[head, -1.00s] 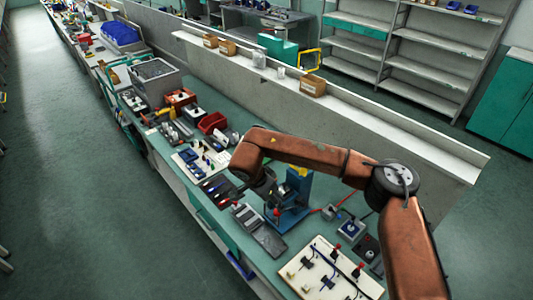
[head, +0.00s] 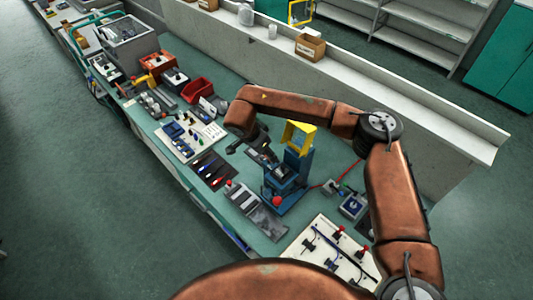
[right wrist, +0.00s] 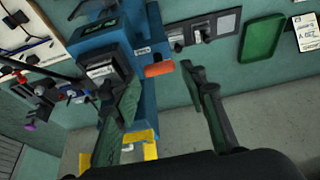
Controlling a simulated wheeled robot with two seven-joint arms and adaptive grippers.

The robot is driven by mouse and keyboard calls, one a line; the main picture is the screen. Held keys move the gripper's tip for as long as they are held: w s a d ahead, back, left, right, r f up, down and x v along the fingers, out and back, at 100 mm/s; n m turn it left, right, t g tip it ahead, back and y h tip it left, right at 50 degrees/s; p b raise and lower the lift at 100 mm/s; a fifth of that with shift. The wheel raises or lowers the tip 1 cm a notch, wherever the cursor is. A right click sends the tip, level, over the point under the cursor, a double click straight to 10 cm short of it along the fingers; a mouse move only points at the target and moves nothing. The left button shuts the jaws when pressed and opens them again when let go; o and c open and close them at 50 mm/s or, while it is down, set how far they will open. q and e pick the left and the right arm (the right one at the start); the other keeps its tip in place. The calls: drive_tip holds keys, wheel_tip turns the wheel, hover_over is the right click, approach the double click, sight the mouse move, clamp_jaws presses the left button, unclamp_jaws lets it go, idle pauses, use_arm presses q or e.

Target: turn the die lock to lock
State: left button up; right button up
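The blue press (head: 291,185) with a yellow guard (head: 299,135) stands on the green bench, in the middle of the head view. In the right wrist view the blue press (right wrist: 108,45) fills the upper left, and a short orange handle (right wrist: 158,69) sticks out from its side. I cannot tell for sure whether this handle is the die lock. My right gripper (head: 248,143) is beside the press. In its wrist view the gripper (right wrist: 160,80) is open, with the orange handle showing between its fingertips; contact cannot be told. My left gripper is not in view.
A dark mat with screwdrivers (head: 211,170) and a white board (head: 191,138) lie to the left. A cable board (head: 330,250) and a small grey box (head: 352,206) are at the right. A low wall runs behind.

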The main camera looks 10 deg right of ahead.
drive_tip(key=shift+w+d+f, duration=0.15)
drive_tip(key=shift+f, duration=0.45)
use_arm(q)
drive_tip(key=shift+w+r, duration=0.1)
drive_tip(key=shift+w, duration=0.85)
use_arm(e)
drive_tip(key=shift+d+f, duration=0.1)
drive_tip(key=shift+f, duration=0.3)
drive_tip(key=c, duration=0.9)
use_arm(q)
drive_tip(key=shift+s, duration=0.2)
